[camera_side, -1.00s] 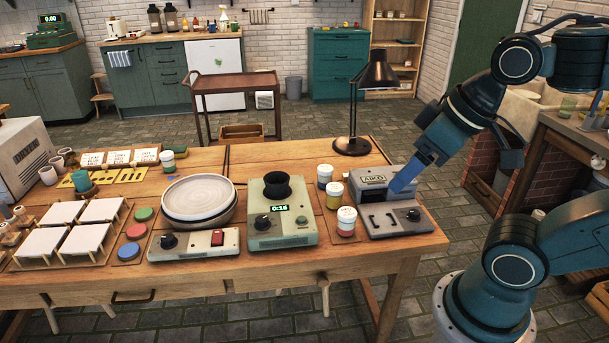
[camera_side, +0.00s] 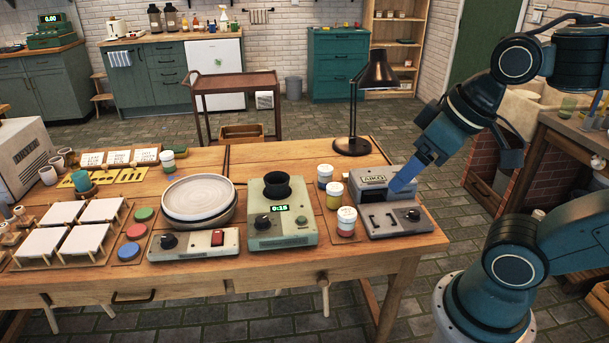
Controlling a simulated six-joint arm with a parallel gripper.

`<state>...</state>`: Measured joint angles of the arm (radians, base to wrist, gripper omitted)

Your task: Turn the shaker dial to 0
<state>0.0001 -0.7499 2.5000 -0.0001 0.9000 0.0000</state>
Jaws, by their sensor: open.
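A grey boxy machine (camera_side: 375,174) stands at the right end of the wooden table, with a label on its upper front, two dark handles and a black dial (camera_side: 413,214) at its lower right. It may be the shaker; its name is too small to read. My gripper (camera_side: 400,185), blue, points down and left at the machine's right side, above and behind the dial and apart from it. It is open, with no object visible in it. The dial's setting is too small to read.
Left of the machine stand several paint jars (camera_side: 346,221), a device (camera_side: 283,230) with a black cup and a display reading 0:15, and a plate (camera_side: 198,196) behind a dial-and-red-switch unit (camera_side: 193,242). A black lamp (camera_side: 352,146) stands behind. Front table edge is clear.

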